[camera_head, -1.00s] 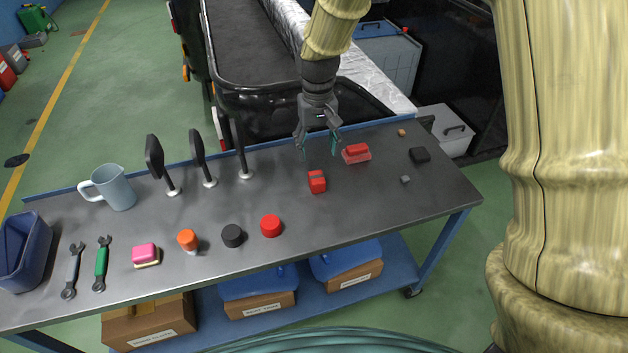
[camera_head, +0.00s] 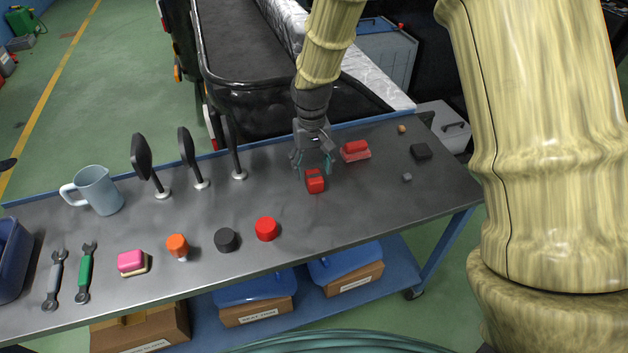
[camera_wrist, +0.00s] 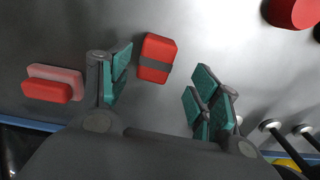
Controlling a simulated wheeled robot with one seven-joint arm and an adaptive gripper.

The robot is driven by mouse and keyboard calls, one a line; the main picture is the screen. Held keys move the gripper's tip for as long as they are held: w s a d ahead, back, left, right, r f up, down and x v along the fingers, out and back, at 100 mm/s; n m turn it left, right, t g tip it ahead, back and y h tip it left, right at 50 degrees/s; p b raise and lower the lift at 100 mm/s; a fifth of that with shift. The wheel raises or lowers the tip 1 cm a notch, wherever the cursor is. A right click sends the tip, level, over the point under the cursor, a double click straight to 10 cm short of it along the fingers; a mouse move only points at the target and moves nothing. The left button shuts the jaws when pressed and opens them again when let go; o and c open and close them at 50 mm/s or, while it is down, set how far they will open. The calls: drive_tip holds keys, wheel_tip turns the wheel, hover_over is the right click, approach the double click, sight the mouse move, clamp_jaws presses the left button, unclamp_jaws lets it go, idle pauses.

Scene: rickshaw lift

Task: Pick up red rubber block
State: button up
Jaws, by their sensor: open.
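A red block with a dark grey band (camera_head: 316,182) lies on the dark metal tabletop. In the wrist view the same red block (camera_wrist: 157,58) is ahead of the fingertips and closer to the left finger. My gripper (camera_head: 313,169) is open and empty, just above and behind this block. In the wrist view its teal-padded fingers (camera_wrist: 162,92) stand wide apart, with bare table between them. The block's band and upper faces are visible, and neither finger visibly grips it.
A red piece on a pink base (camera_head: 355,151) lies close by on the right. A red cylinder (camera_head: 266,229) and a black cylinder (camera_head: 227,240) stand nearer the front. Upright black paddles (camera_head: 187,157) stand on the left. A black block (camera_head: 421,152) sits far right.

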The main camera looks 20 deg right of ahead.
sight(314, 176)
drive_tip(key=shift+s+d+f+p, duration=0.1)
drive_tip(key=shift+f+p, duration=0.1)
drive_tip(key=shift+f, duration=0.7)
drive_tip(key=shift+w+d+f+p, duration=0.1)
drive_tip(key=shift+f+p, duration=0.05)
drive_tip(key=shift+f, duration=0.7)
drive_tip(key=shift+s+d+f+p, duration=0.1)
drive_tip(key=shift+f+p, duration=0.1)
drive_tip(key=shift+f, duration=0.7)
drive_tip(key=c, duration=1.1)
drive_tip(key=shift+r, duration=0.1)
drive_tip(key=shift+c, duration=0.2)
